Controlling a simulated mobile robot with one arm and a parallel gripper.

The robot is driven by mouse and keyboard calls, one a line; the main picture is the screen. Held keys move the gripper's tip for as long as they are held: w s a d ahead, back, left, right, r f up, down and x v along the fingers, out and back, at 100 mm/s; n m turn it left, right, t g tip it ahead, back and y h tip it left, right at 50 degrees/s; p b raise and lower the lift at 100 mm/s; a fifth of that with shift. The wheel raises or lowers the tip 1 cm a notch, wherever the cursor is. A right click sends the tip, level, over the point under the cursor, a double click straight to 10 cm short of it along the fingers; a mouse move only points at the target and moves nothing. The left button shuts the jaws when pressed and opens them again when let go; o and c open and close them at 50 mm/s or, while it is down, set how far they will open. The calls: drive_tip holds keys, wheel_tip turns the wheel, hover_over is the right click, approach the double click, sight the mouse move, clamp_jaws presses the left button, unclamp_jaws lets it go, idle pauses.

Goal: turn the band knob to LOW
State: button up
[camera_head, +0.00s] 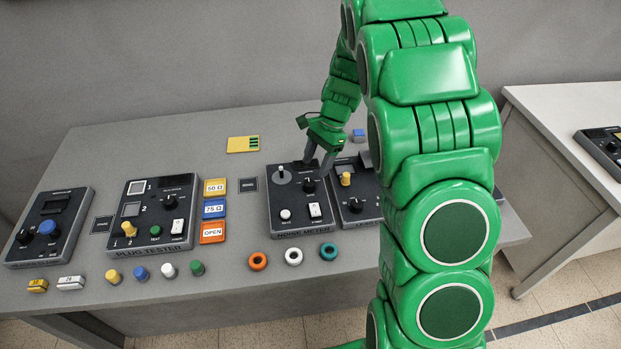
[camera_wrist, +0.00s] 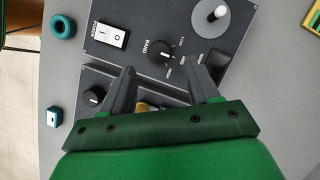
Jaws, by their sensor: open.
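The noise meter (camera_head: 295,222) is a dark box with a black band knob (camera_head: 308,186) on its face. In the wrist view the band knob (camera_wrist: 160,52) is round and ridged, with LOW, MID and HIGH lettering on its right side. A small pale mark shows on the knob, but I cannot tell surely which label it points to. My gripper (camera_head: 320,160) is open and empty above the noise meter's upper right part. In the wrist view the fingers of my gripper (camera_wrist: 160,74) stand apart, with the knob ahead of and between their tips, not visibly touched.
On the noise meter are a white-topped stick (camera_head: 281,171) and a white rocker switch (camera_head: 315,211). A neighbouring device with a yellow knob (camera_head: 346,180) stands close on the right. Loose rings (camera_head: 293,257) lie in front. The plug tester (camera_head: 152,212) stands left.

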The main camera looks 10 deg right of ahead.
sight(309, 183)
drive_tip(key=x, duration=0.6)
drive_tip(key=shift+s+a, duration=0.1)
drive_tip(key=c, duration=1)
drive_tip(key=shift+c, duration=0.2)
drive_tip(key=shift+n+g, duration=0.3)
drive_tip(key=shift+n, duration=0.8)
drive_tip(key=n+h, duration=0.1)
drive_tip(key=n, duration=0.1)
drive_tip(key=n+g+h, duration=0.1)
drive_tip(key=n, duration=0.2)
drive_tip(key=shift+a, duration=0.1)
drive_tip(key=shift+n, duration=0.4)
